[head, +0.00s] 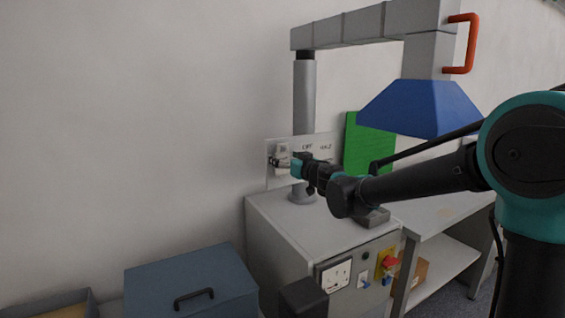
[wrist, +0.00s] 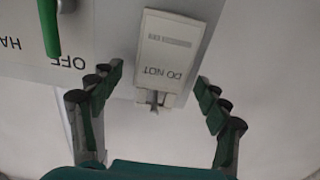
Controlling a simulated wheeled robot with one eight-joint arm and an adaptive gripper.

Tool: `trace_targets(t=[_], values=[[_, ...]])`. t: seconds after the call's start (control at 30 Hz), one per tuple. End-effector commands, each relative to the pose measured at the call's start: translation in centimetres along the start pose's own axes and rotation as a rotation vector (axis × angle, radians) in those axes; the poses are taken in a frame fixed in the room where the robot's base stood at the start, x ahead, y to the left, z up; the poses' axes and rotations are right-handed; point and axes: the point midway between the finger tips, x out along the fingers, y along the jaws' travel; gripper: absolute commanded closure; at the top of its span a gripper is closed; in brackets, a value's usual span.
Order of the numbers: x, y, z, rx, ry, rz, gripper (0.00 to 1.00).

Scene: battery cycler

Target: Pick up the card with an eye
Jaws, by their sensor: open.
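A white card (wrist: 166,42) with "DO NOT" printed on it, upside down in the wrist view, is against a pale wall panel (wrist: 105,65). A small dark metal piece sticks out at the card's lower end in that view; I cannot tell if it passes through an eye. My gripper (wrist: 160,82) is open, one finger on each side of the card's lower end, with gaps on both sides. In the head view, my gripper (head: 283,163) is at the panel (head: 318,147), in front of the card (head: 282,149), which is small and partly hidden.
A green handle (wrist: 48,28) is on the panel beside "OFF". A grey cabinet (head: 275,225) with switches stands below the panel. A blue hood (head: 420,107) hangs at upper right, a green board (head: 356,150) stands behind my arm, and a blue-grey box (head: 190,280) sits lower left.

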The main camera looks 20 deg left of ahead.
Motion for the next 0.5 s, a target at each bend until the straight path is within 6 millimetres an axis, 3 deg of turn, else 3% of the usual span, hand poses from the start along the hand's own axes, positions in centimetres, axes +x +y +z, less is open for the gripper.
trace_targets(t=[0.1, 0.4, 0.5], values=[[-0.04, 0.0, 0.01, 0.0, 0.0, 0.0, 0.25], [-0.06, 0.0, 0.01, 0.0, 0.0, 0.0, 0.63], [-0.07, 0.0, 0.01, 0.0, 0.0, 0.0, 0.66]])
